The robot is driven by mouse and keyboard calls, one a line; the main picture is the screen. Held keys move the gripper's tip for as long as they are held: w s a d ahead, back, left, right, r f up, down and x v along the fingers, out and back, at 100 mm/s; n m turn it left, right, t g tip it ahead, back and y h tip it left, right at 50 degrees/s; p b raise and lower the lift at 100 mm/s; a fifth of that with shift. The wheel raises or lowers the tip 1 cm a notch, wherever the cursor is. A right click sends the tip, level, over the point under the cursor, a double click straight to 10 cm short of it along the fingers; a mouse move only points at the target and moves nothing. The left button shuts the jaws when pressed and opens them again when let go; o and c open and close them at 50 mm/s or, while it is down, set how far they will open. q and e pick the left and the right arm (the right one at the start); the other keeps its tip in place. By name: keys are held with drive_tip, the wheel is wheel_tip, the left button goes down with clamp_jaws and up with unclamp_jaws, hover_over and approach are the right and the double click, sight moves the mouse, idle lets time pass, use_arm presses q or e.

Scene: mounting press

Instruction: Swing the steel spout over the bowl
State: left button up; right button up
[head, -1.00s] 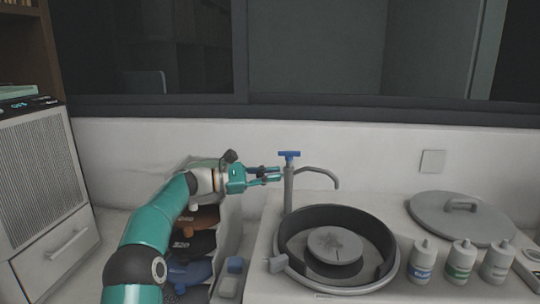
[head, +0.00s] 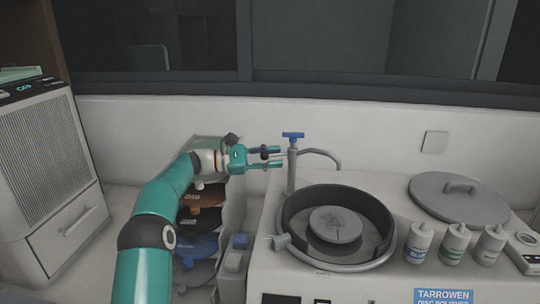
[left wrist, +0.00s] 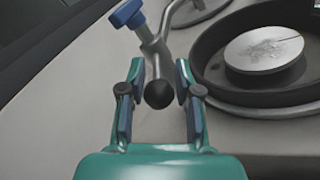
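The steel spout (head: 322,152) curves out to the right from an upright post (head: 291,170) with a blue T-handle (head: 293,136) on top. Its tip shows behind the back rim of the dark round bowl (head: 371,212). My left gripper (head: 280,157) is open at the left of the post, below the handle. In the left wrist view, a black ball knob (left wrist: 159,94) on the post's stem lies between the two spread fingers, with gaps on both sides. The bowl, with its grey disc (head: 335,223), is at the right there. My right gripper is not in view.
Several bottles (head: 453,245) stand right of the bowl, in front of a grey lid (head: 458,200) with a handle. A grey cabinet (head: 50,165) stands at the left. The wall is close behind the post.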

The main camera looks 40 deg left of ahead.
use_arm(q)
drive_tip(key=shift+w+d+r, duration=0.1)
drive_tip(key=v, duration=1.2)
